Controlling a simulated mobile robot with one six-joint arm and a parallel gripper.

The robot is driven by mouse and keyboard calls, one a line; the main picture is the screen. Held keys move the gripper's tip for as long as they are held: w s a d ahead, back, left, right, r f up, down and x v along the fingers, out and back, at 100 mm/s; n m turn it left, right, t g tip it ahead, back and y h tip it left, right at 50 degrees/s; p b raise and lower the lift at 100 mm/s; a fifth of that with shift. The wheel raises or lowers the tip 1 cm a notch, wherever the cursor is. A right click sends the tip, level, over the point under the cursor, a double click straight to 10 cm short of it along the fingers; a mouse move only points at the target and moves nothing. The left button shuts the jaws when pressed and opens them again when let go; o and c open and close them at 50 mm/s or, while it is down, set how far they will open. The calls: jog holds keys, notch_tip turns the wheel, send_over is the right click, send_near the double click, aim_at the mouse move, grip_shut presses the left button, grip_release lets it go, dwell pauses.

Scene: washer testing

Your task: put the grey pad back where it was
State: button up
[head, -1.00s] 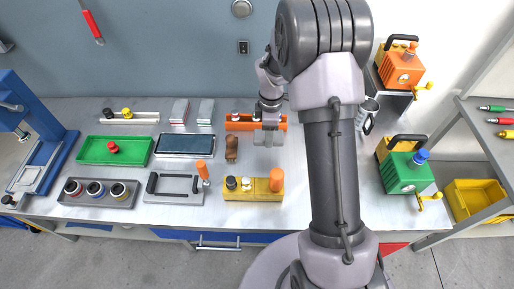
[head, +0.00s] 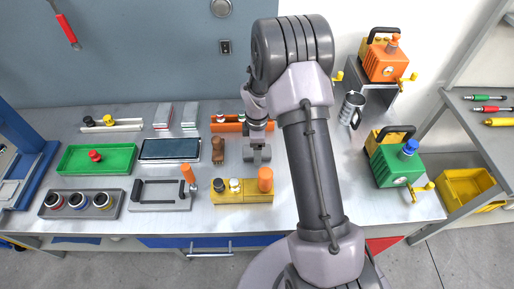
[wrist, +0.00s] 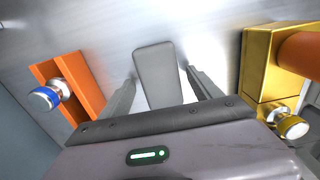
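The grey pad (wrist: 157,75) shows between the two fingers of my gripper (wrist: 161,76) in the wrist view, over the bare metal bench. The fingers stand apart on either side of it. A bright gap shows between the pad and the right finger; the left finger is very close to the pad's edge. In the head view my gripper (head: 257,146) points down at the bench, between the orange fixture and the yellow fixture. Grey shapes at its tip are too small there to tell pad from fingers.
The orange fixture (head: 228,127) is behind my gripper and the yellow fixture (head: 230,197) in front. A brown piece (head: 218,150) lies to the left. A dark-faced tray (head: 170,149) and a green tray (head: 72,160) are farther left. A metal mug (head: 352,105) stands right.

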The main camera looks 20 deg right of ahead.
jog(key=s+a+r+m+t+p, duration=0.1)
jog(key=s+a+r+m+p, duration=0.15)
jog(key=r, duration=1.05)
jog(key=s+a+r+m+t+p, duration=0.1)
jog(key=s+a+r+m, duration=0.25)
jog(key=r, duration=0.95)
jog(key=s+a+r+m+t, duration=0.1)
jog(key=s+a+r+m, duration=0.1)
jog(key=s, duration=0.4)
jog(key=s+a+r+m+t+y, duration=0.1)
jog(key=s+a+r+m, duration=0.2)
jog(key=s+m, duration=0.3)
jog(key=s+a+r+m+t+y, duration=0.1)
jog(key=s+a+r+m, duration=0.2)
jog(key=s, duration=0.3)
jog(key=shift+s+r+m+t, duration=0.15)
jog(key=shift+r+m+t, duration=0.25)
jog(key=shift+r, duration=0.05)
notch_tip(320, 180, down, 10)
jog(key=b, duration=0.9)
jog(key=shift+r, duration=0.1)
